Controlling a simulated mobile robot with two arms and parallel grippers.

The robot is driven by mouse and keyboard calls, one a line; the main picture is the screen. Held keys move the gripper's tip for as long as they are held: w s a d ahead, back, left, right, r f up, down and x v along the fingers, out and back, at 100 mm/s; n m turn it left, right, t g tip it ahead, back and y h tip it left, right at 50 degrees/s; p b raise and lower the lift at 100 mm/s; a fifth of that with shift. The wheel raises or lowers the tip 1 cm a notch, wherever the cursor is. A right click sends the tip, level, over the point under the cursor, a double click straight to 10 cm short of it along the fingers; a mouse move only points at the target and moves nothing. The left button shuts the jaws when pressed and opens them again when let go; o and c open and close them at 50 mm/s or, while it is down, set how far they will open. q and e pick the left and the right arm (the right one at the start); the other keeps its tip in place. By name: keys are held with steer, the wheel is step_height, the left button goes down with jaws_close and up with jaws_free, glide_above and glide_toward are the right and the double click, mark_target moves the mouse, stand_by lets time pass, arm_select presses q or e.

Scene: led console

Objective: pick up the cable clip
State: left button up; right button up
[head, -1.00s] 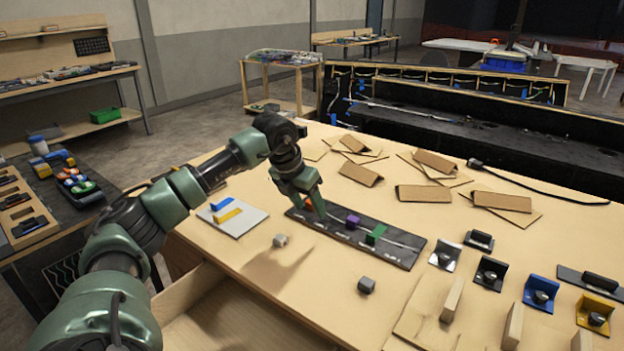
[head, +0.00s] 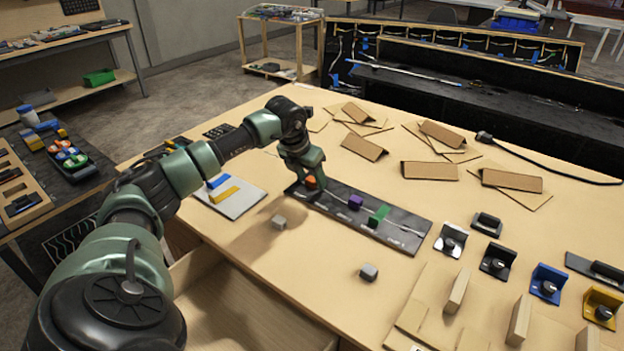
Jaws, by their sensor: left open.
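A dark strip board (head: 405,243) lies on the wooden table and carries a thin pale cable. An orange clip-like block (head: 311,182), a purple block (head: 355,202) and a green block (head: 378,216) sit along it. Two small grey blocks, one left (head: 279,222) and one right (head: 369,272), lie on the table in front of the board. I cannot tell for certain which of these is the cable clip. My left gripper (head: 312,178) is open, pointing down over the board's left end, close around or beside the orange block, which it partly hides. My right gripper does not show.
A white plate (head: 233,205) with blue and yellow bars lies left of the board. Brown angled pieces (head: 430,171) lie behind it. Knobs on coloured brackets (head: 547,285) stand at the right. Upright wooden blocks (head: 457,292) stand nearer the front. Table around the grey blocks is clear.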

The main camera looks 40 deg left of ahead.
mark_target(311, 180)
arm_select(q)
jaws_close()
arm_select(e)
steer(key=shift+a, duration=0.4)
arm_select(q)
steer(key=shift+r, duration=0.2)
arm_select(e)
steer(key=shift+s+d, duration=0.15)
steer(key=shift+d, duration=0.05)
